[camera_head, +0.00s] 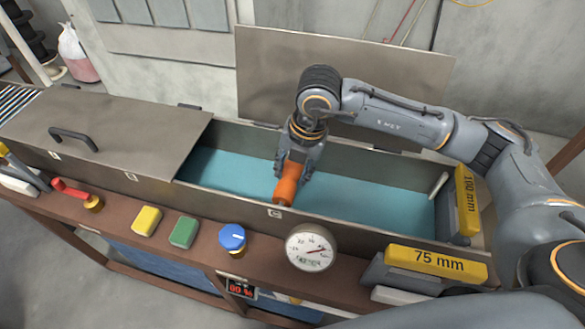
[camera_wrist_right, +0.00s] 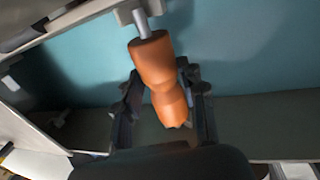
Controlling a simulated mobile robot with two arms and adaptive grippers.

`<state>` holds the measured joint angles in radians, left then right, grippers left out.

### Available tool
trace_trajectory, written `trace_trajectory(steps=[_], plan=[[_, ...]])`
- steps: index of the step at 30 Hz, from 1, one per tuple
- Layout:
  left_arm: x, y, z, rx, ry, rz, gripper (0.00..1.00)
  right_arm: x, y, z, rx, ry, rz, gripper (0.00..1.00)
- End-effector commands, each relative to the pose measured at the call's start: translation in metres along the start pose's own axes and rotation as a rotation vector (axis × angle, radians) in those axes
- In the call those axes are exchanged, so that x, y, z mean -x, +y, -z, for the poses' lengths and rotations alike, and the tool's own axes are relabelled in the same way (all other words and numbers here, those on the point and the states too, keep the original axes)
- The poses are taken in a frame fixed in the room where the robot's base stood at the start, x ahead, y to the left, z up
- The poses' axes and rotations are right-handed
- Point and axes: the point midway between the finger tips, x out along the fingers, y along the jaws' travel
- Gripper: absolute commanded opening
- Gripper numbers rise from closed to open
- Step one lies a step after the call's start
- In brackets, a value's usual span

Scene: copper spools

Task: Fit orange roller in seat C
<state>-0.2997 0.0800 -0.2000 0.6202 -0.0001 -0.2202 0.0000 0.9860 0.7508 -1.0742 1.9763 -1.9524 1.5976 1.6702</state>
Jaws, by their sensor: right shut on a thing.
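The orange roller (camera_head: 286,190) is held in my right gripper (camera_head: 298,158) inside the long metal trough with the teal bottom (camera_head: 380,203). In the right wrist view the roller (camera_wrist_right: 155,62) lies between the two dark fingers of the right gripper (camera_wrist_right: 162,88). Its metal shaft end (camera_wrist_right: 142,24) points at a grey bracket (camera_wrist_right: 128,12) on the trough wall; I cannot tell whether they touch. In the head view, a small label (camera_head: 275,212), apparently C, is on the front wall just below the roller. The seat behind that wall is hidden. My left gripper is not in view.
A closed lid with a handle (camera_head: 73,138) covers the trough's left part; a raised lid (camera_head: 385,72) stands behind. Along the front ledge are yellow (camera_head: 146,220) and green (camera_head: 183,232) buttons, a blue knob (camera_head: 232,238), a gauge (camera_head: 311,247) and a 75 mm block (camera_head: 436,262).

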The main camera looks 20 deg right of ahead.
Motion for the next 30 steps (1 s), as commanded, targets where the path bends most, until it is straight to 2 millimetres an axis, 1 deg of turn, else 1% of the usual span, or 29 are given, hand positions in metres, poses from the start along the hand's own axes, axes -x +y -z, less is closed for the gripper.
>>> trace_trajectory(steps=[8,27,28,29,30], plan=[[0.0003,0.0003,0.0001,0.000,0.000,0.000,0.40,0.0007,0.0004,0.0000,0.000,0.000,-0.001,0.00],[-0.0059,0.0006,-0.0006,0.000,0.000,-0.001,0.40,-0.0050,-0.0007,0.0001,0.000,0.000,-0.001,0.00],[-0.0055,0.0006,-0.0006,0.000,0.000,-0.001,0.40,-0.0045,-0.0006,0.0000,0.000,0.000,-0.001,0.44],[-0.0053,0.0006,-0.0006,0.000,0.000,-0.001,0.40,-0.0043,-0.0006,0.0001,0.000,0.000,-0.001,0.50],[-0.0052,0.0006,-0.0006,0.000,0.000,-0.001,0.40,-0.0043,-0.0006,0.0001,0.000,0.000,-0.001,0.58]])
